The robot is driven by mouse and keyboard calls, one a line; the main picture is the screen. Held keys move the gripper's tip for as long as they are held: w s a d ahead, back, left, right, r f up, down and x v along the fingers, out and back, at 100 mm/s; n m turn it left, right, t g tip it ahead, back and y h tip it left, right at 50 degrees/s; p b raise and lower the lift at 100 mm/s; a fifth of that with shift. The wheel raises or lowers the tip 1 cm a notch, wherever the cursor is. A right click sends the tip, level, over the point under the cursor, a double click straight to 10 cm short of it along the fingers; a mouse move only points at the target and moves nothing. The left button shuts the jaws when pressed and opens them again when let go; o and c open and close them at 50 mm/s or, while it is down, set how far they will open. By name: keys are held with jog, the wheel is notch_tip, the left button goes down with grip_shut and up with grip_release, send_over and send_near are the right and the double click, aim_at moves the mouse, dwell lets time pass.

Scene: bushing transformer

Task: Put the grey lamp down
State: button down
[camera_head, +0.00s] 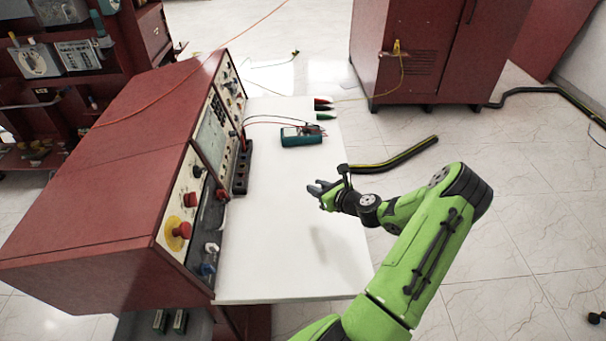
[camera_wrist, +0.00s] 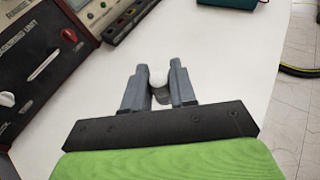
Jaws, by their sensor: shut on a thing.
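My gripper (camera_head: 318,188) is over the white table (camera_head: 290,260), to the right of the red control console. In the wrist view my gripper (camera_wrist: 159,75) is shut on a small grey lamp (camera_wrist: 160,92) with a pale rounded top, held between the two fingers.
The red console (camera_head: 120,165) with knobs and sockets borders the table on the left. The table's front and middle are clear. A dark hose (camera_head: 400,157) lies on the floor.

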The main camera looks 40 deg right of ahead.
aim_at(316, 215)
notch_tip(316, 215, down, 9)
jog(key=shift+f+b, duration=0.2)
jog(key=shift+b, duration=0.95)
jog(key=shift+f, duration=0.2)
jog(key=c, duration=0.9)
grip_release()
